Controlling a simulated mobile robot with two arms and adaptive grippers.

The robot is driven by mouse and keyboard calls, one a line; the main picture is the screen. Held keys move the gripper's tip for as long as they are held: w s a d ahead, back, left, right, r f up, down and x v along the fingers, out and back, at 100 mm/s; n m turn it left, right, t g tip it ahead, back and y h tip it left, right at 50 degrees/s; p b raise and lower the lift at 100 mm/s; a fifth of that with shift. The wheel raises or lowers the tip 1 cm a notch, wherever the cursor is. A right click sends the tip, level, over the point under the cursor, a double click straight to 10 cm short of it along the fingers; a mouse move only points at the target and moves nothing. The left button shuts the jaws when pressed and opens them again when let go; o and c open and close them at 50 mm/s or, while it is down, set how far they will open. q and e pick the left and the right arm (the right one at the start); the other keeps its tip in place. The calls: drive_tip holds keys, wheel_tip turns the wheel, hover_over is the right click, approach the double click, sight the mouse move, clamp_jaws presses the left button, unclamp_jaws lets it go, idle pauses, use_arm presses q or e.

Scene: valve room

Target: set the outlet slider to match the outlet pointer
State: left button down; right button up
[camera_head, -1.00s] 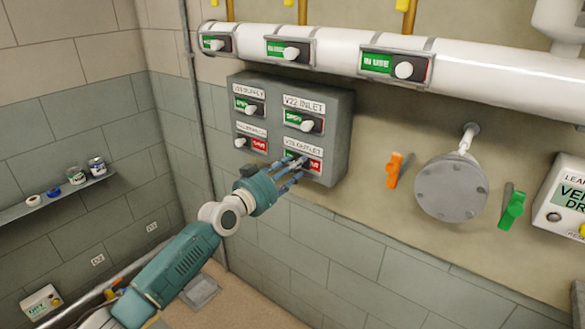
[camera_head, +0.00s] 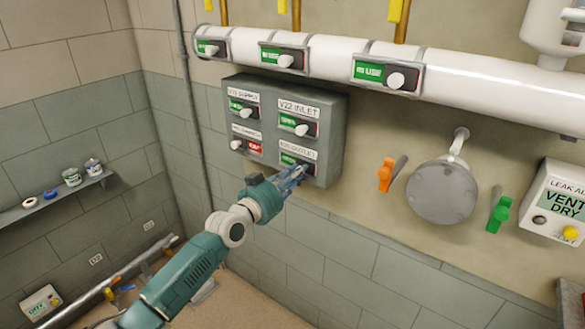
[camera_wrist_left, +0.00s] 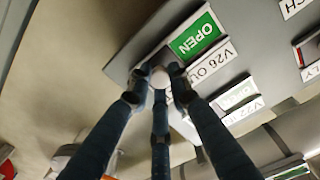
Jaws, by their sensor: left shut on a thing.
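The outlet slider (camera_head: 289,158) is at the lower right of a grey panel (camera_head: 335,135). In the left wrist view its green OPEN plate (camera_wrist_left: 195,36) shows beside the V26 label. My left gripper (camera_head: 296,173) reaches up from below, and its fingers are shut around the slider's pale round knob (camera_wrist_left: 160,77). The fingers hide part of the slider. An orange handle (camera_head: 385,174) and a green handle (camera_head: 500,212) flank a round grey disc (camera_head: 442,192). I cannot tell which part is the outlet pointer. My right gripper is not in view.
The V22 inlet slider (camera_head: 298,124) sits just above, showing green. The lower-left slider (camera_head: 246,145) shows red. A white pipe (camera_head: 330,62) with several green-plated sliders runs above the panel. A white leak alarm box (camera_head: 553,207) is at right.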

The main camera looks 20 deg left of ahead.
use_arm(q)
drive_tip(key=shift+d+f, duration=0.2)
drive_tip(key=shift+f, duration=0.05)
drive_tip(key=c, duration=1.6)
unclamp_jaws()
drive_tip(key=shift+o, duration=0.2)
drive_tip(key=shift+s+r, duration=0.1)
drive_tip(key=v, duration=1.2)
